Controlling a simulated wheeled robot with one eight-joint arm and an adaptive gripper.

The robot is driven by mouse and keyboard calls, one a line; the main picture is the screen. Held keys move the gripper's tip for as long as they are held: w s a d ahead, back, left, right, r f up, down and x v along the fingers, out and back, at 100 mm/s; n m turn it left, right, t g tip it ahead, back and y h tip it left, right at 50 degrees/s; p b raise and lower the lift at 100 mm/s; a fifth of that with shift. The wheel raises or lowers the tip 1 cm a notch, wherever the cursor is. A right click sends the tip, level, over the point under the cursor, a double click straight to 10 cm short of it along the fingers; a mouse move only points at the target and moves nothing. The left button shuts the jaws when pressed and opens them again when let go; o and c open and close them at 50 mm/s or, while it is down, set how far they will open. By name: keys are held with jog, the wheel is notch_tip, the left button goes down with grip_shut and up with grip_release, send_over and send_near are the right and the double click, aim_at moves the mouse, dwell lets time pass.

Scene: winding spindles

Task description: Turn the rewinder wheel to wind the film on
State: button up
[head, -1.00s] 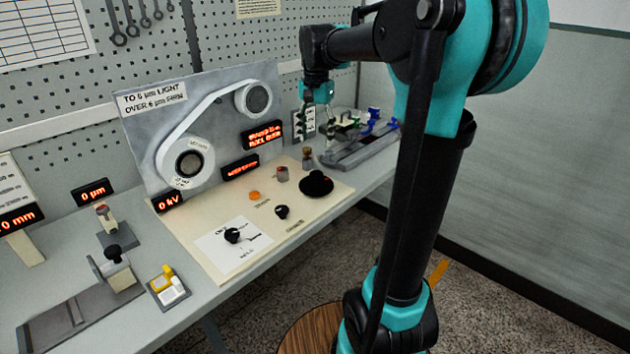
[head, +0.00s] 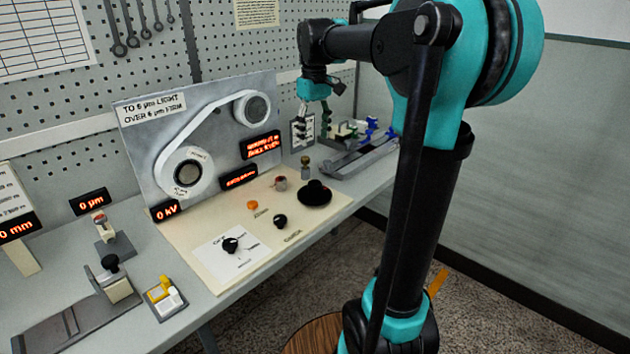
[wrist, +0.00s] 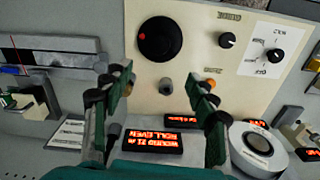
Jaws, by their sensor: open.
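A black round wheel with a raised hub (head: 315,193) lies on the cream board. In the wrist view the black wheel (wrist: 160,39) shows a red dot and lies beyond my fingertips. The film (head: 207,117) runs between a lower white roll (head: 187,174) and an upper roll (head: 256,108) on the grey upright panel. My gripper (head: 313,136) hangs above the far right end of the board. In the wrist view my gripper (wrist: 160,92) is open and empty, apart from the wheel. A small short post (wrist: 166,85) shows between its fingers.
The board also carries black knobs (head: 280,221), an orange button (head: 252,205) and a small post (head: 306,165). Red-lettered displays (head: 260,145) stand by the panel; one reads 0 kV (head: 165,211). A grey railed fixture (head: 360,158) lies at the right.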

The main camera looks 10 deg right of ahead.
jog(key=r+n, duration=0.1)
jog(key=n, duration=0.7)
send_near(315, 183)
notch_tip(315, 183, down, 9)
jog(key=shift+r, duration=0.15)
jog(key=c, duration=1.2)
jog(key=shift+o, duration=0.2)
